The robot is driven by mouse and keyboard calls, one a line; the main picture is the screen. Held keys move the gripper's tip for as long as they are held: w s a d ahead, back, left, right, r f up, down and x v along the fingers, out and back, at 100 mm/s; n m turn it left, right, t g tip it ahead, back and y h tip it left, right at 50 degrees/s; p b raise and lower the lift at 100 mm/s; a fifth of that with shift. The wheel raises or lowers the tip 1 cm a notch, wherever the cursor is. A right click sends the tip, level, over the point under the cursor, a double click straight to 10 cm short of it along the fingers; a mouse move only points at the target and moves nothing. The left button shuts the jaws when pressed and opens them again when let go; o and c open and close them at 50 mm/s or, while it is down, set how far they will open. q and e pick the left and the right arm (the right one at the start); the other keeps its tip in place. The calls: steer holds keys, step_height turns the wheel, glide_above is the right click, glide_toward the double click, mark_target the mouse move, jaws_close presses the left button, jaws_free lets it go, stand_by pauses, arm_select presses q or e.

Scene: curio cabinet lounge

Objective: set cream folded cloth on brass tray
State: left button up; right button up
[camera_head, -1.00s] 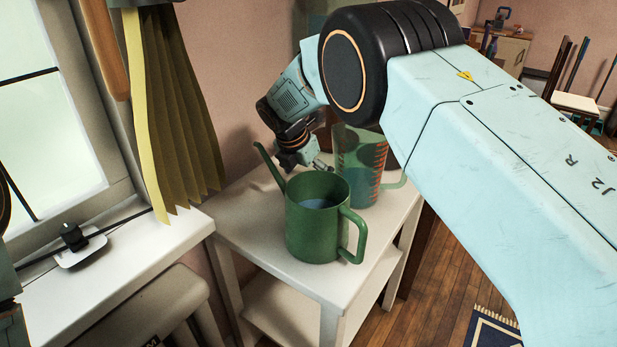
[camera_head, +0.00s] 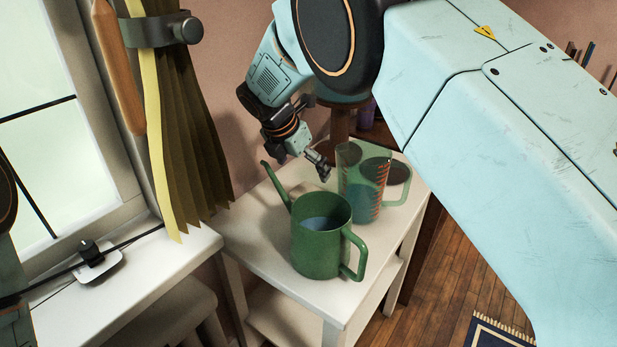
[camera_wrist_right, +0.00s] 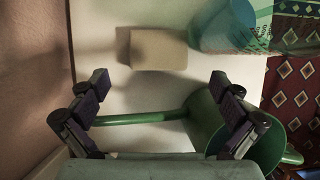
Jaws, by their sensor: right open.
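A beige, block-like folded cloth (camera_wrist_right: 158,50) lies on the white table in the right wrist view. My right gripper (camera_wrist_right: 160,88) is open and empty, its fingers spread wide. The cloth lies beyond the fingertips, between their lines and apart from them. In the head view the right gripper (camera_head: 323,168) points down above the back of the white table, left of the measuring jug. The cloth is hard to make out there. I cannot identify a brass tray in either view. My left gripper is not in view; only part of my left arm shows at the left edge.
A green watering can (camera_head: 322,238) stands at the front of the white table (camera_head: 262,245); its spout crosses below the open fingers in the wrist view. A clear measuring jug (camera_head: 362,185) stands behind it. A dark round thing (camera_head: 400,172) shows beyond the jug. A curtain (camera_head: 190,130) hangs left.

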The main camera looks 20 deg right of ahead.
mark_target(305, 187)
steer(key=f+p, duration=0.1)
steer(key=p, duration=0.1)
steer(key=f+p, duration=0.1)
steer(key=shift+w+d+f+t+h, duration=0.15)
steer(key=shift+d+f+t+h, duration=0.15)
steer(key=x, duration=0.4)
steer(key=b+x, duration=0.1)
steer(key=x, duration=0.2)
steer(key=shift+a+f, duration=0.15)
steer(key=shift+a, duration=0.25)
steer(key=shift+d+f, duration=0.25)
steer(key=shift+f, duration=0.2)
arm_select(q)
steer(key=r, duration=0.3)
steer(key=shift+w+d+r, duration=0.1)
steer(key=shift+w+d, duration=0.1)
arm_select(e)
steer(key=shift+c, duration=0.2)
steer(key=c, duration=0.9)
